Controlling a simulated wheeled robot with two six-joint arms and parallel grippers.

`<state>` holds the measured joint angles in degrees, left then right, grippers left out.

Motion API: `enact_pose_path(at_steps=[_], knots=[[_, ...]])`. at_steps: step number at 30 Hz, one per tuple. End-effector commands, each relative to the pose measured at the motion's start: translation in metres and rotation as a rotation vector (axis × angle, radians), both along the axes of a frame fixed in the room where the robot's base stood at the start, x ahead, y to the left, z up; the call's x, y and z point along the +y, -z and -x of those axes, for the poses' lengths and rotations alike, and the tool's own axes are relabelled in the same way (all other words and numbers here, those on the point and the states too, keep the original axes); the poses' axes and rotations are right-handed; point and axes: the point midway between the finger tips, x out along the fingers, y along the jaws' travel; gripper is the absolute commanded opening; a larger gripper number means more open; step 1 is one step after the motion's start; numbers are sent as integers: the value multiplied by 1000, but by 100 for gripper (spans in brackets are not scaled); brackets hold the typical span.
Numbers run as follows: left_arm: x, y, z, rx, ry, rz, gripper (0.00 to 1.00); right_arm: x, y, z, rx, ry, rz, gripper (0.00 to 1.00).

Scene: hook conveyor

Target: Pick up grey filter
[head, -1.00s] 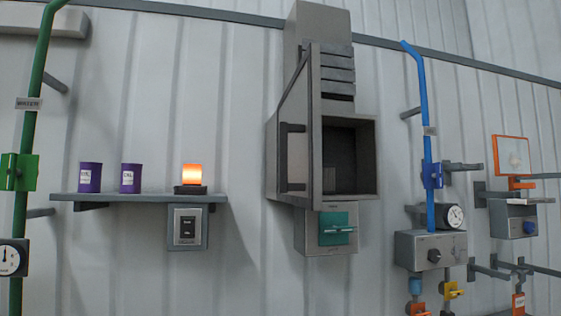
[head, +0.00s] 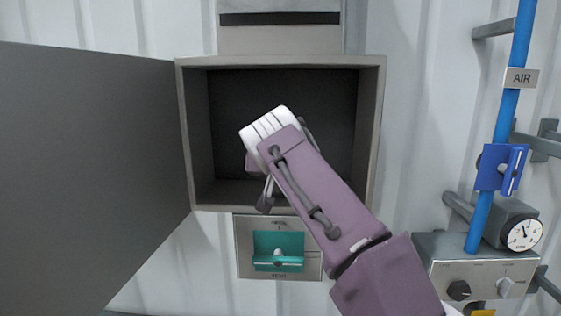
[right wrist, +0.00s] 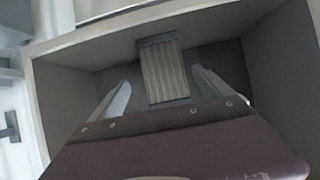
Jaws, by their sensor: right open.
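The grey filter (right wrist: 164,72) is a ribbed block with a darker end, seen in the right wrist view inside the grey box. My right gripper (right wrist: 159,82) is open, with one pale finger on each side of the filter. I see gaps between the fingers and the filter, so it is not gripped. In the head view my purple right arm reaches into the open box (head: 376,120) and hides the filter and most of the gripper. My left gripper is not in view.
The box's open door (head: 85,170) fills the left side. A teal switch panel (head: 278,250) sits below the box. To the right are a blue air pipe (head: 497,150) with a blue valve (head: 500,167), a gauge (head: 524,235) and a grey control box (head: 480,270).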

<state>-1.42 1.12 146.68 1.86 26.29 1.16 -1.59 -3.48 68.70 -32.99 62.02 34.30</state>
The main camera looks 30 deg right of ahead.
Motion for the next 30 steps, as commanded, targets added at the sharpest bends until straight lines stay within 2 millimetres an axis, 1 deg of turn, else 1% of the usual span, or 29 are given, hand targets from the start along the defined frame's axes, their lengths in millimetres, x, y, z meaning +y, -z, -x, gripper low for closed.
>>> enact_pose_path(at_steps=[1, 3, 6, 9, 11, 13, 15, 19, 25, 26, 27, 29, 30], knots=[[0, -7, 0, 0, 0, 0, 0, -5, 2, -6, 5, 3, 0, 89], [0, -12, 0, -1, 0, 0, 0, -10, 7, -13, 5, 3, 0, 89], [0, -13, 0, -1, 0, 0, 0, -12, 12, -20, 4, 0, 0, 89], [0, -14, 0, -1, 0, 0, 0, -13, 13, -22, 5, 0, 0, 89], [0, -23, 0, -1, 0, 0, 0, -17, 14, -28, 8, 1, 0, 89], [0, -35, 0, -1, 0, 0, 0, -22, 18, -38, 10, 1, -1, 89], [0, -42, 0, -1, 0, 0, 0, -27, 26, -48, 10, 1, -1, 89], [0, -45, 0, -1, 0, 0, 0, -34, 35, -59, 5, 0, -1, 89], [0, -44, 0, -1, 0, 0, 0, -34, 38, -61, 4, -2, -1, 89], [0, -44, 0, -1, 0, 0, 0, -34, 38, -61, 4, -2, -1, 86], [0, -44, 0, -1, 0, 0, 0, -34, 38, -61, 4, -2, -1, 75], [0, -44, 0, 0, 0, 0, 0, -34, 38, -61, 4, -2, -1, 58], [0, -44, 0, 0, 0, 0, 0, -34, 38, -61, 4, -2, -1, 47]])
